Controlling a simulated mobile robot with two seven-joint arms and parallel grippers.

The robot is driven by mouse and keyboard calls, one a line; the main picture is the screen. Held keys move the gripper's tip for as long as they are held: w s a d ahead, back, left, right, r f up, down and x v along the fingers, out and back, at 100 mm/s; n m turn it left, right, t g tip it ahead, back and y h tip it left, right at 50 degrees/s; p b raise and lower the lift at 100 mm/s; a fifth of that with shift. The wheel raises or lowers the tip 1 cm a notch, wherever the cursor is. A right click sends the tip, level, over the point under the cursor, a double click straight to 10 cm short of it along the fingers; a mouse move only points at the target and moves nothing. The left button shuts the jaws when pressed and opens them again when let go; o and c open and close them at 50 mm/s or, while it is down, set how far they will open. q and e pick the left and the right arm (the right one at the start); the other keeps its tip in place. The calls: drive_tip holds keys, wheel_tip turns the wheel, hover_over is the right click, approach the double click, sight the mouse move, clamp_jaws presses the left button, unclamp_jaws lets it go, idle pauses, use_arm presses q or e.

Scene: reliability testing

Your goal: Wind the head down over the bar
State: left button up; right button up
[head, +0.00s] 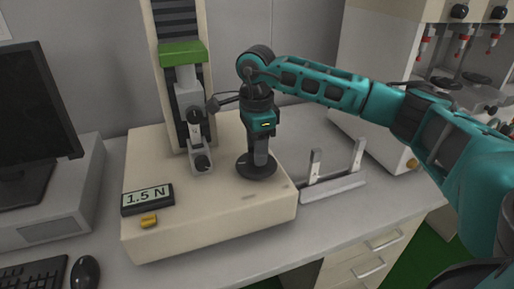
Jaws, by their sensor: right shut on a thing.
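The head (182,54) is a green block on the tall column of a cream test stand (190,233). Below it hang a grey upper fixture (192,105) and, lower, a grey holder with a dark knob (201,162). I cannot clearly make out the bar there. A black round handwheel (244,171) lies flat on the stand's top, right of the column. My right gripper (259,160) points down over it, shut, apparently on the wheel's grip; its fingers hide the grip. My left gripper is not in view.
A display reading 1.5 N (147,199) and a small yellow piece (149,221) are at the stand's front left. A grey rack with two uprights (335,187) stands right of it. A monitor (38,115) and mouse (85,272) are left. Cabinets stand right.

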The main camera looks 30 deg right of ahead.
drive_tip(key=shift+a+r+n, duration=0.1)
drive_tip(key=shift+a+n, duration=0.15)
drive_tip(key=shift+n, duration=0.95)
drive_tip(key=shift+a, duration=0.1)
drive_tip(key=o, duration=0.9)
drive_tip(key=shift+a, duration=0.1)
drive_tip(key=shift+o, duration=0.8)
drive_tip(key=shift+d, duration=0.2)
